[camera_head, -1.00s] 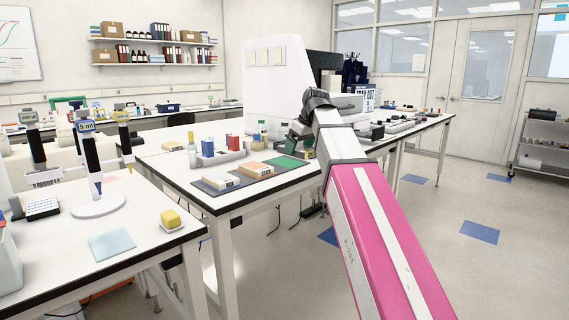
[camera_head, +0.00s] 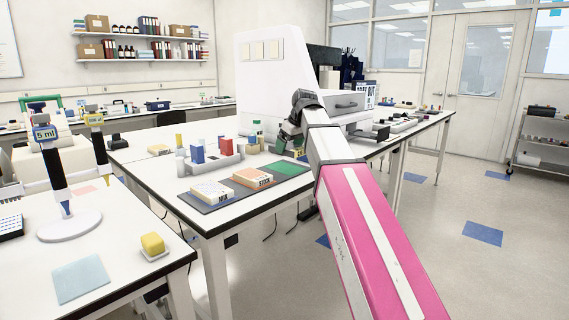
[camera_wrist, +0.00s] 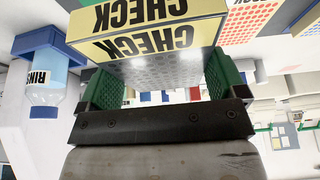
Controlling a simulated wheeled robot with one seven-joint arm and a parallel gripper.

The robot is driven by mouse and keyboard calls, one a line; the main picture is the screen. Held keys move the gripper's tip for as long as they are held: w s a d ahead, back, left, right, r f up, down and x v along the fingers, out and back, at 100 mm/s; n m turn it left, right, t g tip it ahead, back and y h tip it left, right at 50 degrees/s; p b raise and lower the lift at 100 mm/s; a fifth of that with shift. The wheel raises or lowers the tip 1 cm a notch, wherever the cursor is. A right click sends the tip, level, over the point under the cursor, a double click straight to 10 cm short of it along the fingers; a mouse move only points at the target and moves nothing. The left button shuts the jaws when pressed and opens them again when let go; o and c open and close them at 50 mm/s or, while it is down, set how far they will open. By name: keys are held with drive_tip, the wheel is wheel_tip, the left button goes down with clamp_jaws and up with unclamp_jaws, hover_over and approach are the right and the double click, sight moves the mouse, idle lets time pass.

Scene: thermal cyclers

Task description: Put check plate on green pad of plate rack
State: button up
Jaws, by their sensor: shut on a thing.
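The check plate (camera_wrist: 150,42), a yellow-edged plate with CHECK in black letters, fills the top of the wrist view. My gripper (camera_wrist: 160,85) is shut on it with green fingers at either side, and the wrist view is upside down. In the head view my gripper (camera_head: 290,138) is near the far edge of the green pad (camera_head: 279,168), and my arm mostly hides what it holds. The green pad is bare, at the right end of the dark plate rack (camera_head: 232,194).
Two labelled plates, one with a white-and-blue top (camera_head: 212,192) and one orange (camera_head: 252,178), sit on the rack. Behind it stands a grey holder (camera_head: 212,162) with coloured blocks. A rinse bottle (camera_wrist: 45,90) shows in the wrist view. A large white machine (camera_head: 275,75) stands behind my gripper.

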hover_over(283, 168)
drive_tip(key=f, duration=0.3)
drive_tip(key=d+f, duration=0.1)
drive_tip(key=shift+s+f, duration=0.2)
drive_tip(key=shift+f, duration=2.25)
drive_tip(key=o, duration=0.7)
drive_tip(key=shift+f, duration=0.15)
drive_tip(key=v, duration=1.2)
